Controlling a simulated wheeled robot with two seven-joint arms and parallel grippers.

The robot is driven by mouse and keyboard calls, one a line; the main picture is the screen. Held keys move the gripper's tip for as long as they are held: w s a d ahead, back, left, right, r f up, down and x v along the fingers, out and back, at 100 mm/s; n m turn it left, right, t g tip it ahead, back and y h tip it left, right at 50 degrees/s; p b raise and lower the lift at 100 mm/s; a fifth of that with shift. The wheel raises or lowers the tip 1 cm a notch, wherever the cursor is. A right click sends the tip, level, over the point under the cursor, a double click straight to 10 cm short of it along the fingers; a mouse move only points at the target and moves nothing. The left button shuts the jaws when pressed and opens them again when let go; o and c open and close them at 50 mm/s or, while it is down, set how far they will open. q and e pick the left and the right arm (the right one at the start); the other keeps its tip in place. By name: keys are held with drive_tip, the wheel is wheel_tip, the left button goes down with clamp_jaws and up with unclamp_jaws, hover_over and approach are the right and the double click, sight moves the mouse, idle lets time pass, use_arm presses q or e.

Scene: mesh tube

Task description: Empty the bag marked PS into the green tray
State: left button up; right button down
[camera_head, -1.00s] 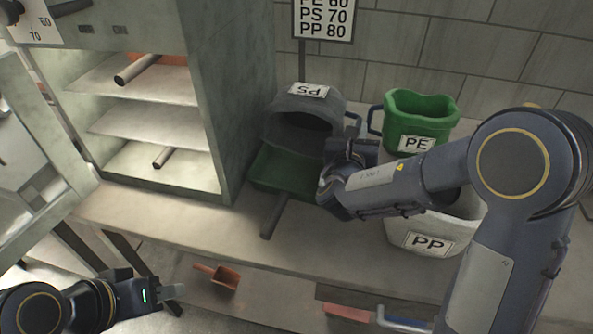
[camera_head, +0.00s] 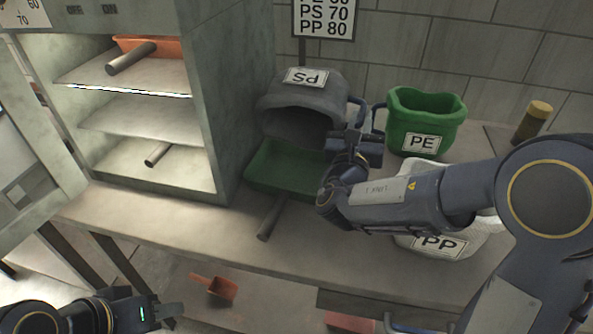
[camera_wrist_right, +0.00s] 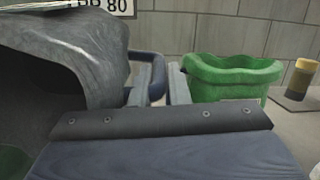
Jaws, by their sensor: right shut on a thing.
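The grey bag marked PS (camera_head: 283,98) is tipped over, its label upside down and its dark mouth facing forward and down above the green tray (camera_head: 262,180). The tray lies on the bench with its grey handle toward the front edge. No contents can be made out in the bag or tray. My right gripper (camera_head: 358,135) is shut on the bag's blue side handle; in the right wrist view the fingers (camera_wrist_right: 159,85) close around the handle (camera_wrist_right: 158,66). My left gripper (camera_head: 172,311) is low at the left, empty, away from the bench top; its finger gap is unclear.
A green PE bag (camera_head: 427,112) stands right of the PS bag. A white PP bag (camera_head: 440,245) is partly behind my right arm. A cabinet (camera_head: 232,120) with shelved trays stands left. A capped jar (camera_head: 532,122) stands at right. An orange scoop (camera_head: 221,288) lies below.

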drive_tip(key=shift+s+a+r+t+b, duration=0.15)
drive_tip(key=shift+s+t+b, duration=0.25)
drive_tip(key=shift+b, duration=0.8)
drive_tip(key=shift+r+t+h+b, duration=0.3)
drive_tip(key=shift+r, duration=0.1)
drive_tip(key=shift+w+f+p, duration=0.1)
drive_tip(key=shift+f+p, duration=0.05)
drive_tip(key=shift+p, duration=0.3)
drive_tip(key=shift+f, duration=0.1)
